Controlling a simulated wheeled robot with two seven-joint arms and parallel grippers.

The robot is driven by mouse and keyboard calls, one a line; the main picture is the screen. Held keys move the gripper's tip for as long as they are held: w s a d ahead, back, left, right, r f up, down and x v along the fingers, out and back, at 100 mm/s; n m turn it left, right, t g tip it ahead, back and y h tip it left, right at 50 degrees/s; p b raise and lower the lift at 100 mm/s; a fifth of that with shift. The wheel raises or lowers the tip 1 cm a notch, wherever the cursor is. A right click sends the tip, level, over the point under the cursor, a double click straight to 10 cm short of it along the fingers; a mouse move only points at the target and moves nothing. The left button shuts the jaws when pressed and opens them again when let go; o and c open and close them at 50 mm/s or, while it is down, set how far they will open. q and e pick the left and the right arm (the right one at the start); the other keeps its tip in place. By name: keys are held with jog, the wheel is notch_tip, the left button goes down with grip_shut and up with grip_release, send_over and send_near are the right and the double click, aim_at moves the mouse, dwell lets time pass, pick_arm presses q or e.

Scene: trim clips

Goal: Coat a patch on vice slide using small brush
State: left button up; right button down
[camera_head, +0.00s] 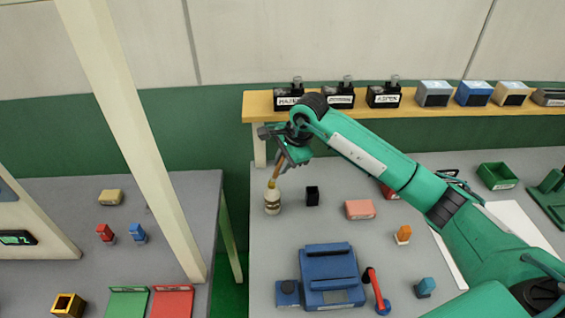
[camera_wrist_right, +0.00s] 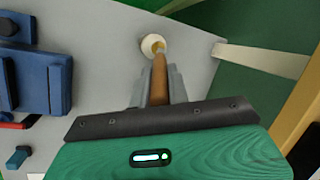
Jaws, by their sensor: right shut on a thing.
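My right gripper (camera_head: 284,153) is shut on a small brush (camera_head: 278,170) with a wooden handle, held tilted with its head down. The brush also shows in the wrist view (camera_wrist_right: 159,80). The brush's tip is at the mouth of a small pale jar (camera_head: 272,204), seen from above in the wrist view (camera_wrist_right: 147,43); I cannot tell how deep it is. The blue vice (camera_head: 330,266) sits on the grey bench toward the front, with a red handle (camera_head: 376,285) at its right. It also shows at the left of the wrist view (camera_wrist_right: 35,75). My left gripper is not in view.
A black block (camera_head: 312,196), a pink block (camera_head: 360,209) and an orange-topped piece (camera_head: 403,234) stand right of the jar. A wooden shelf (camera_head: 440,109) with several boxes runs behind. A pale post (camera_head: 130,130) stands left of the bench.

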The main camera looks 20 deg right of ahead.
jog(key=shift+s+f+b, duration=0.1)
jog(key=shift+f+b, duration=0.1)
jog(key=shift+b, duration=0.2)
dwell(1.2)
jog(key=shift+r+p, duration=0.4)
jog(key=shift+r, duration=0.8)
jog(key=shift+r+p, duration=0.65)
jog(key=shift+r, duration=1.8)
jog(key=s+f+n+g, duration=0.2)
jog(key=s+f+n, duration=0.2)
jog(key=s+n, duration=0.3)
jog(key=s+f+n+g, duration=0.2)
jog(key=s+f+n, duration=0.3)
jog(key=s+n, duration=0.3)
jog(key=s, duration=0.3)
jog(key=shift+a+n+g+y+b, duration=0.15)
jog(key=shift+n+g+y+b, duration=0.15)
jog(key=shift+g+b, duration=0.1)
